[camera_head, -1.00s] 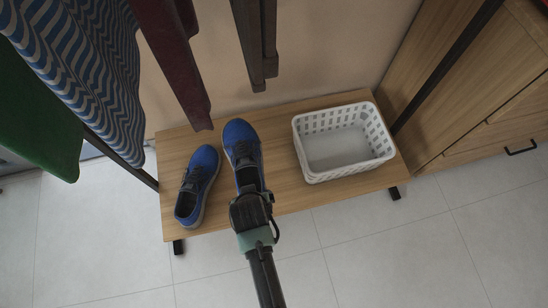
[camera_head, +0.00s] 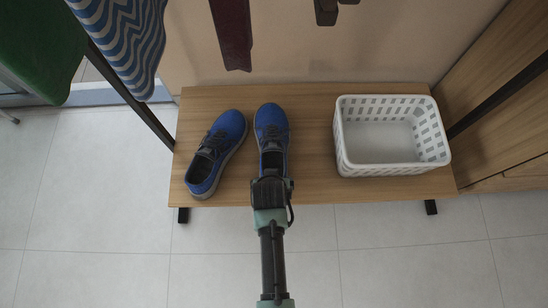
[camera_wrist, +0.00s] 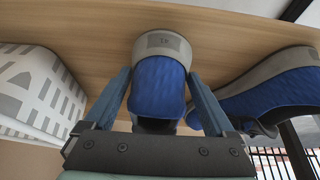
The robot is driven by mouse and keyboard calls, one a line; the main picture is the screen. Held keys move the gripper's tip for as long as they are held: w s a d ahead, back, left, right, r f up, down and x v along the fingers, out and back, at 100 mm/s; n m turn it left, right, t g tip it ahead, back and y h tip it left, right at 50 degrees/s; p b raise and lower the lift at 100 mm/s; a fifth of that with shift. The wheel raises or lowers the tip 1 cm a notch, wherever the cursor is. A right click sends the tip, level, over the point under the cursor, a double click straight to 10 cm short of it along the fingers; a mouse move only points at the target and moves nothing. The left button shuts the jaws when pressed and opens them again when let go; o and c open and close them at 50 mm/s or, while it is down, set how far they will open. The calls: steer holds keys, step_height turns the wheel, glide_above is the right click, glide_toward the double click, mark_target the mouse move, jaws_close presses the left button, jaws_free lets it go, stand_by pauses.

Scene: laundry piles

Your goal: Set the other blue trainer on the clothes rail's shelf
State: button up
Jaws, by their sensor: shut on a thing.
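My gripper (camera_head: 271,180) is shut on a blue trainer (camera_head: 271,128), holding it by the heel end, with its toe pointing to the wall. The held trainer is over the wooden shelf (camera_head: 313,172) of the clothes rail, level or nearly so. I cannot tell whether its sole touches the board. In the wrist view its heel (camera_wrist: 160,82) is between my two fingers. The other blue trainer (camera_head: 217,150) stands upright on the shelf just to the left, slightly angled and apart from it. It also shows at the right in the wrist view (camera_wrist: 268,92).
A white slotted basket (camera_head: 345,160) stands on the shelf to the right, with bare board between it and the held trainer. A striped garment (camera_head: 125,40), a green one (camera_head: 45,45) and a dark red one (camera_head: 231,35) hang above. A wooden cabinet (camera_head: 500,130) is at the right.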

step_height(320, 180, down, 2)
steer(key=shift+b, duration=0.4)
steer(key=shift+f, duration=0.2)
steer(key=shift+c, duration=0.9)
steer(key=o, duration=1.6)
steer(key=shift+r, duration=0.1)
steer(key=p+v, duration=0.7)
steer(key=v, duration=0.5)
